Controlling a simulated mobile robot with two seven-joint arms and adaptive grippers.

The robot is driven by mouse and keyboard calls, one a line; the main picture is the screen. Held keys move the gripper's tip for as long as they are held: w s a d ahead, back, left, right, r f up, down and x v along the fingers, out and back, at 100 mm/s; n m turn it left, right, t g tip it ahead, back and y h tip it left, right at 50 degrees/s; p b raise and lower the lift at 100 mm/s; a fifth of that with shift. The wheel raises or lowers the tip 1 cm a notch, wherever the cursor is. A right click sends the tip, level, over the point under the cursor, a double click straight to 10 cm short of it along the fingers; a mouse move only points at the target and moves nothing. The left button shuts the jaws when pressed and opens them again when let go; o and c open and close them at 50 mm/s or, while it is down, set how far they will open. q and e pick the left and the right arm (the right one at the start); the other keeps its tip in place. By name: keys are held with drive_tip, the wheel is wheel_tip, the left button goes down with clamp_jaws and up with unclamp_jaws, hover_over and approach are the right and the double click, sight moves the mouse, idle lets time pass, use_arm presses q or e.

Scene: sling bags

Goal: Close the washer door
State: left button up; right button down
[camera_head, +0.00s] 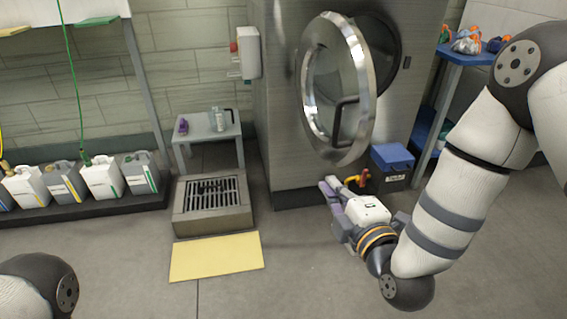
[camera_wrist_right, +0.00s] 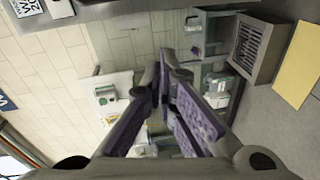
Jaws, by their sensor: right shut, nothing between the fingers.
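The washer (camera_head: 284,110) is a tall metal machine at the back centre of the head view. Its round metal-rimmed washer door (camera_head: 368,85) stands open, swung out to the left of the dark drum opening (camera_head: 385,50). A dark curved handle (camera_head: 338,122) shows on or through the door's glass. My right gripper (camera_head: 327,184) is low in front of the washer, below the door's lower rim and apart from it. Its purple fingers (camera_wrist_right: 167,72) are shut and empty. I cannot make out the door in the right wrist view. My left gripper is not in view.
A blue-lidded box (camera_head: 392,157) stands beside the washer, near my right gripper. A blue shelf (camera_head: 465,55) is at the right. A floor grate (camera_head: 212,222), yellow mat (camera_head: 215,256) and small grey table (camera_head: 195,133) are at the left.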

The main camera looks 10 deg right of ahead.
drive_tip(key=w+d+r+n+t+b, duration=0.1)
drive_tip(key=w+d+r, duration=0.1)
drive_tip(key=w, duration=1.1)
drive_tip(key=shift+r, duration=0.6)
drive_tip(key=shift+d, duration=0.15)
